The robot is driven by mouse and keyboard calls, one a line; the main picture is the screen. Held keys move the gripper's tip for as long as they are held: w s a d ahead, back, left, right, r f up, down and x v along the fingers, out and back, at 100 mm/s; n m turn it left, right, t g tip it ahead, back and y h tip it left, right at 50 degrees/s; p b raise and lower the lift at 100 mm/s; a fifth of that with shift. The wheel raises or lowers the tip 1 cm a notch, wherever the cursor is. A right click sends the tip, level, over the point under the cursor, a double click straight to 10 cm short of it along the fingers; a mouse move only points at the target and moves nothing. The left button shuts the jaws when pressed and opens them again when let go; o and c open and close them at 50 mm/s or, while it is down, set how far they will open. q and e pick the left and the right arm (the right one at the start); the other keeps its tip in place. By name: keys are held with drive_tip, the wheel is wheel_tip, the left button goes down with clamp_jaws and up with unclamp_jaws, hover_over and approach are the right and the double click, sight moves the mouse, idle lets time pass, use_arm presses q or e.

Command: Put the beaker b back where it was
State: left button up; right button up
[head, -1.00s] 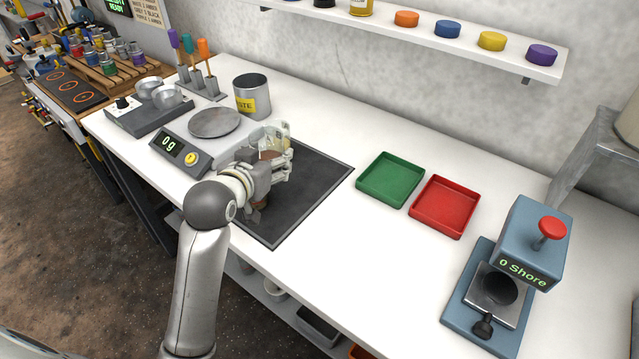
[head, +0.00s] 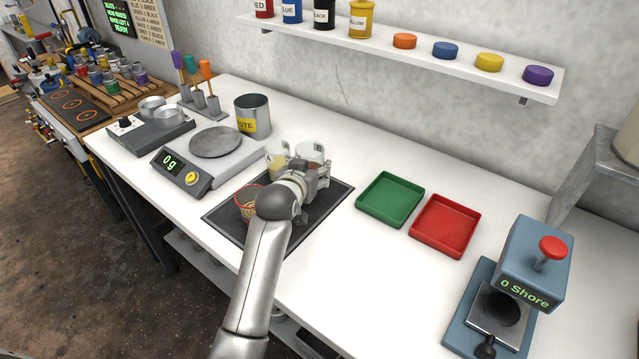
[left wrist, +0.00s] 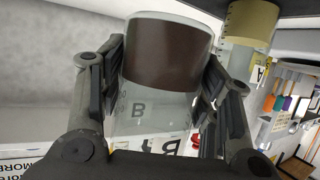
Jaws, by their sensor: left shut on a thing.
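Beaker b (left wrist: 160,100) is clear glass with a letter B and dark brown contents. My left gripper (head: 318,178) is shut on it, with a finger on each side in the left wrist view. In the head view beaker b (head: 310,151) shows above the gripper, at the back of the dark mat (head: 222,215). Beaker A (head: 277,160), with pale yellow contents, stands just left of it; it also shows in the left wrist view (left wrist: 247,30). I cannot tell whether beaker b touches the mat. My right gripper is not in view.
The scale (head: 215,143) reading 0 g and a waste can (head: 252,115) are behind left. A green tray (head: 390,198), a red tray (head: 444,226) and a Shore tester (head: 535,260) are to the right.

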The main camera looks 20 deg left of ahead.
use_arm(q)
drive_tip(key=f, duration=0.1)
drive_tip(key=w+d+f, duration=0.1)
drive_tip(key=w+f, duration=0.1)
drive_tip(key=shift+d, duration=0.35)
drive_tip(key=shift+f+p, duration=0.4)
drive_tip(key=shift+f, duration=1.1)
drive_tip(key=shift+f, duration=0.1)
drive_tip(key=o, duration=1.2)
drive_tip(key=shift+f, duration=0.1)
drive_tip(key=shift+c, duration=0.2)
drive_tip(key=shift+r, duration=0.2)
drive_tip(key=v, duration=1.2)
drive_tip(key=shift+a, duration=0.1)
drive_tip(key=shift+f, duration=0.1)
